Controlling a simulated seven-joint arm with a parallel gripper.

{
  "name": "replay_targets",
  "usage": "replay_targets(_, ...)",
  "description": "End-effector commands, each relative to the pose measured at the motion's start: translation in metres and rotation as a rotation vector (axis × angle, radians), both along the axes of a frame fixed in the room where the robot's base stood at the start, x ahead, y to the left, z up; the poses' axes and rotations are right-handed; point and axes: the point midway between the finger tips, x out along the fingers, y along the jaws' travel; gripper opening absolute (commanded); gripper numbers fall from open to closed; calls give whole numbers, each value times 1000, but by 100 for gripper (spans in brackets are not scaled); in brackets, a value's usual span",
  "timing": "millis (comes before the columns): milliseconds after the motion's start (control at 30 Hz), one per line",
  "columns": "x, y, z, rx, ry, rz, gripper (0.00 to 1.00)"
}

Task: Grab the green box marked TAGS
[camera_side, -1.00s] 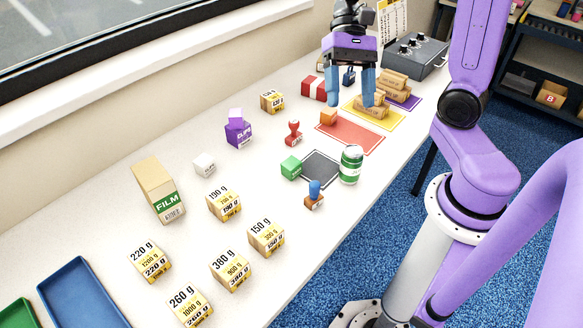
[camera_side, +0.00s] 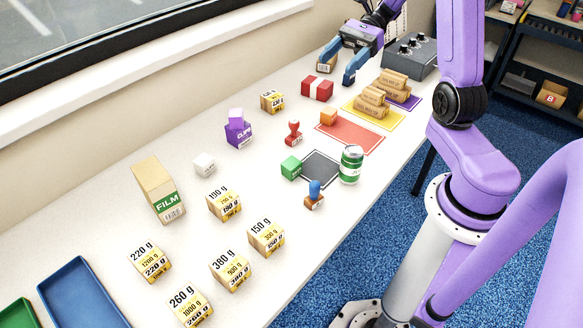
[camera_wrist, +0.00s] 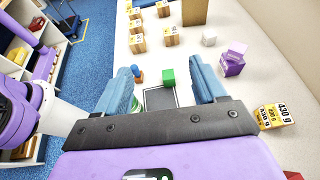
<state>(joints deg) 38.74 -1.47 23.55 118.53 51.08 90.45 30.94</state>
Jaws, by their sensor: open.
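I see no box with a readable TAGS mark. A small plain green cube (camera_side: 291,168) sits at the left corner of the dark grey mat (camera_side: 322,167); no lettering shows on it. In the wrist view the green cube (camera_wrist: 168,77) appears between the finger lines, well beyond the tips. My gripper (camera_side: 336,73) is open and empty at the far end of the bench, tilted, above the surface and far from the cube. It also shows in the wrist view (camera_wrist: 162,66). One finger partly hides a tan carton (camera_side: 326,66) behind it.
A green-and-white can (camera_side: 351,165) and a blue-topped stamp (camera_side: 314,195) stand near the cube. A red stamp (camera_side: 293,133), purple CLIPS box (camera_side: 238,134), white cube (camera_side: 204,164) and FILM carton (camera_side: 160,190) are around it. Stacked parcels (camera_side: 372,100) and a red-and-white box (camera_side: 317,88) are near my gripper.

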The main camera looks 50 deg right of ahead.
Motion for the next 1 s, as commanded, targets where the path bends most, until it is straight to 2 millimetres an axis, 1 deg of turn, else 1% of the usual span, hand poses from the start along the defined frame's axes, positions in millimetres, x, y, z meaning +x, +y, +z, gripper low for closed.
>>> replay_targets(33,-1,0,-10,2,5,1,70)
replay_targets(167,-1,1,-34,2,5,2,70)
replay_targets(333,-1,1,-69,2,7,4,70)
replay_targets(433,-2,1,-94,2,6,4,70)
replay_targets(500,-2,1,-114,3,7,4,70)
replay_targets(633,-2,1,-146,0,4,4,70)
replay_targets(733,-1,1,-159,-1,1,4,70)
replay_targets(867,-1,4,-168,-3,-1,6,70)
replay_targets(1000,0,22,-175,-2,0,9,70)
